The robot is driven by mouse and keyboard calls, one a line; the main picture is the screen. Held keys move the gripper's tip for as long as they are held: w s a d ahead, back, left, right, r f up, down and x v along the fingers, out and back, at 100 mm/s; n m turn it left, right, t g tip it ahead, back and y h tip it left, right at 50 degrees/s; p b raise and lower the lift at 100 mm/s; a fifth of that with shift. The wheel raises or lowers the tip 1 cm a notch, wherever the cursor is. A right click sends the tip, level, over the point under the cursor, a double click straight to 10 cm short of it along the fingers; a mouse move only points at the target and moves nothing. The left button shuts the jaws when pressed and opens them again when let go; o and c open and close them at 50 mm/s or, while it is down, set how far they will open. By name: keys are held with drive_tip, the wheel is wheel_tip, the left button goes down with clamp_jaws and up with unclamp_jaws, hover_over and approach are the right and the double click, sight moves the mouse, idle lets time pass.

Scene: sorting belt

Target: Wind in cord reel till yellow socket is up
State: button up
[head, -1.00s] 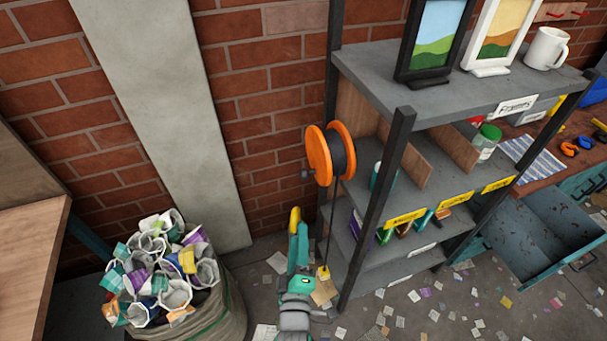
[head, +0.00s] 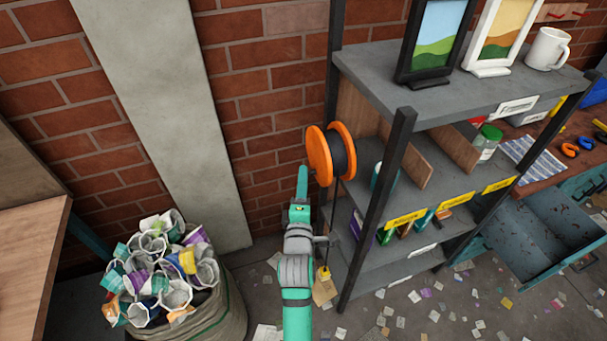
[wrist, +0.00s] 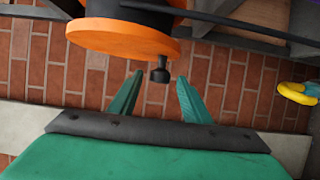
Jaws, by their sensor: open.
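The cord reel (head: 320,155) has orange discs with dark cord wound between them and is mounted at the left side of the shelf. Its cord hangs down to a small yellow socket (head: 324,272) low near the floor. My gripper (head: 302,172) is open just left of the reel. In the wrist view the orange disc (wrist: 125,40) is close, and its dark crank knob (wrist: 160,74) shows between the two open teal fingertips (wrist: 160,82). I cannot tell whether they touch it. In the head view the knob is hidden by my gripper.
The grey shelf unit (head: 370,75) with frames and a mug stands right of the reel. A sack of crumpled scraps (head: 225,315) stands lower left. An open drawer (head: 545,230) is at right. A yellow item (wrist: 298,92) shows at the wrist view's right edge.

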drive_tip(key=shift+w+d, duration=0.15)
drive_tip(key=shift+w, duration=1.55)
drive_tip(key=shift+c, duration=0.4)
clamp_jaws()
drive_tip(key=shift+w, duration=0.1)
